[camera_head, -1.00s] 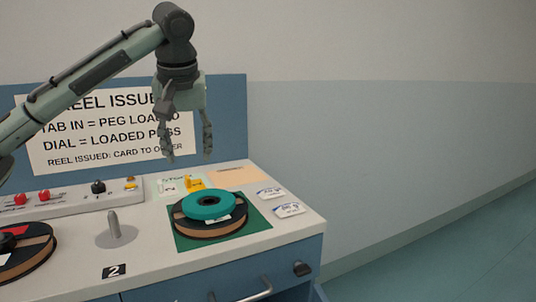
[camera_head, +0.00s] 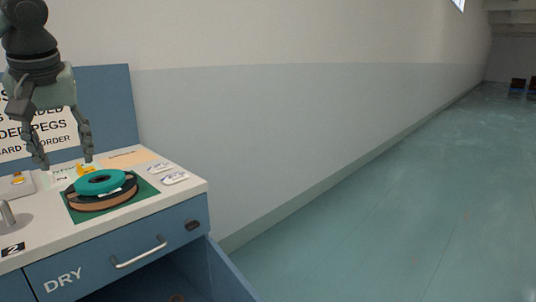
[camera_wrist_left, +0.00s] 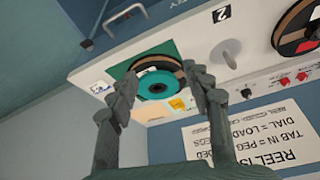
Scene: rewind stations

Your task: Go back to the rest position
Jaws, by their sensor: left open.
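My left gripper (camera_head: 62,150) hangs over the back of the bench (camera_head: 150,205), fingers pointing down, apart and empty. The left wrist view shows its two open fingers (camera_wrist_left: 160,95) with the reel stack beyond them. A teal reel (camera_head: 101,181) lies on a larger black and tan reel (camera_head: 103,200) on a green mat (camera_head: 150,187). The gripper does not touch the reels. My right gripper is not in view.
A metal peg (camera_head: 6,213) stands left of the mat by a "2" label. White cards (camera_head: 174,178) lie at the right end. Below the drawer marked DRY (camera_head: 120,255) is an open space. Bare floor (camera_head: 400,200) stretches to the right.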

